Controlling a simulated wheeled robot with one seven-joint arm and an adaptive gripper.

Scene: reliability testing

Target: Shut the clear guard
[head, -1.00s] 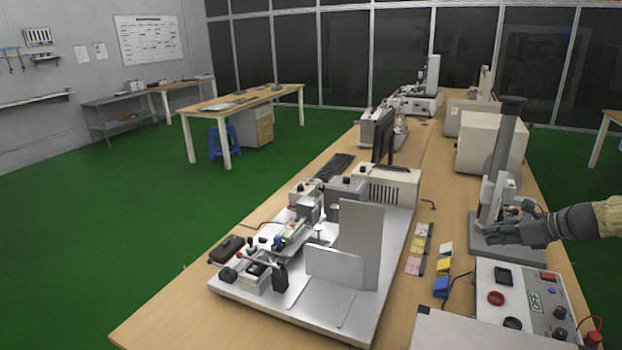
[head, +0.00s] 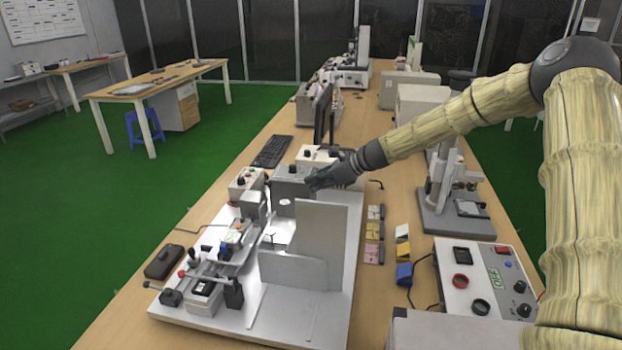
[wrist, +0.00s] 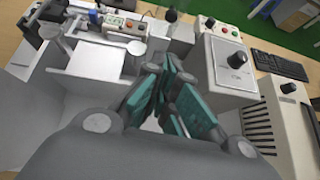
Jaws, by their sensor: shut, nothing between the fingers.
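Two pale panels stand on the white base plate (head: 340,312) of the test rig: a tall one (head: 322,235) and a lower, wider one (head: 292,270) in front of it. They seem to be the guard, though they look grey rather than clear, and I cannot tell where a hinge lies. My gripper (head: 312,184) is shut and empty. It hangs behind the tall panel, beside a grey box with a knob (head: 290,187). In the wrist view my gripper (wrist: 165,85) has its fingers together, with the knob box (wrist: 228,65) to their right.
The clamp fixture (head: 205,285) stands on the left of the plate. A monitor (head: 323,115) and a keyboard (head: 272,151) are behind the rig. A control box (head: 490,278) and a test stand (head: 450,195) are on the right. Sticky notes (head: 374,235) lie between.

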